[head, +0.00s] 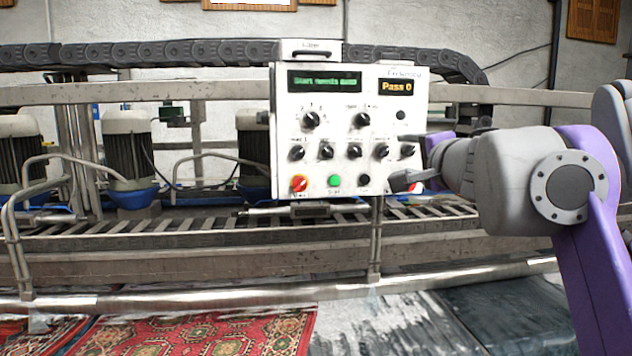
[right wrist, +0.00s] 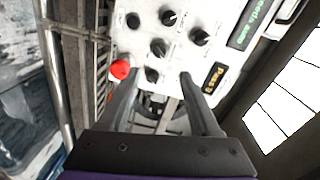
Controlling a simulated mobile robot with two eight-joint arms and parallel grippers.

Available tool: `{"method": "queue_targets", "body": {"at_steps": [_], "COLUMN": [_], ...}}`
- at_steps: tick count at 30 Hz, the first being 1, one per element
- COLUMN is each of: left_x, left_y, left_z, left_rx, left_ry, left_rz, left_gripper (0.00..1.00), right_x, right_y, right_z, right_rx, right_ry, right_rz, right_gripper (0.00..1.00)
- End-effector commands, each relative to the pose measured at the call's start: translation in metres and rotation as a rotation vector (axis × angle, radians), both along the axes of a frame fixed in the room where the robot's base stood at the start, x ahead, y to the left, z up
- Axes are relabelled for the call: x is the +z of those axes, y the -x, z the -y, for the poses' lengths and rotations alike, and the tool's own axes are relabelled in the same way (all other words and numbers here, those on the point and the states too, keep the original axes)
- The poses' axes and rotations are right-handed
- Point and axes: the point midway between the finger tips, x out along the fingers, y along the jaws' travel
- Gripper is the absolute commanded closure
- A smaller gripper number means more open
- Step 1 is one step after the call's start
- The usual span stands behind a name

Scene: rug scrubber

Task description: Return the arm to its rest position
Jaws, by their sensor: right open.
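My right arm (head: 530,185) comes in from the right in the head view. Its gripper (head: 412,162) is beside the lower right part of the white control panel (head: 345,110). The jaws look empty. In the right wrist view the two fingers (right wrist: 158,85) stand apart, with the panel (right wrist: 140,40) beyond them and the red knob (right wrist: 120,69) just left of the left fingertip. Whether a finger touches the panel cannot be told. The panel has black knobs, a red knob (head: 299,184), a green button (head: 334,181) and lit displays. My left gripper is not in view.
A metal rail (head: 440,285) runs across in front of the machine. A red patterned rug (head: 200,332) and grey wet-looking rugs (head: 390,325) lie below. Motors (head: 128,150) and a black cable chain (head: 180,52) are behind. A bright window (right wrist: 288,105) shows in the wrist view.

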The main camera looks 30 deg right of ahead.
Motion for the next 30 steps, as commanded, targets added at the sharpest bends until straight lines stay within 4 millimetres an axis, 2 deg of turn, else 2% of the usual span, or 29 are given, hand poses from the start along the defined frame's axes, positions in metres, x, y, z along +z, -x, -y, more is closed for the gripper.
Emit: {"method": "queue_targets", "body": {"at_steps": [5,8,11,14,17,20,24,26,30], "left_x": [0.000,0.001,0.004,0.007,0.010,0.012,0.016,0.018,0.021], "left_y": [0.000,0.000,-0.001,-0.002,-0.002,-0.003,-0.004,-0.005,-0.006], "left_z": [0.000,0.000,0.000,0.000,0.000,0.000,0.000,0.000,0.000], "left_rx": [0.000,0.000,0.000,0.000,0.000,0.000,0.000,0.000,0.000], "left_ry": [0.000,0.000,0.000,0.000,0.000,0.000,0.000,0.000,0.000], "left_rz": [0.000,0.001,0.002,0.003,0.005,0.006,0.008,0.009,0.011], "left_gripper": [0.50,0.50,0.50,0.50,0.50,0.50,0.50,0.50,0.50], "right_x": [-0.001,-0.009,-0.030,-0.069,-0.121,-0.182,-0.279,-0.320,-0.409], "right_y": [-0.001,-0.004,-0.010,-0.013,-0.010,-0.001,0.022,0.035,0.073], "right_z": [0.000,0.001,0.002,-0.001,-0.010,-0.026,-0.063,-0.081,-0.129], "right_rx": [-0.003,-0.023,-0.064,-0.112,-0.134,-0.113,0.007,0.085,0.322], "right_ry": [0.009,0.057,0.155,0.272,0.382,0.480,0.612,0.665,0.786], "right_rz": [-0.001,-0.011,-0.048,-0.133,-0.262,-0.420,-0.658,-0.749,-0.926], "right_gripper": [0.36,0.36,0.36,0.36,0.36,0.36,0.36,0.36,0.36]}}
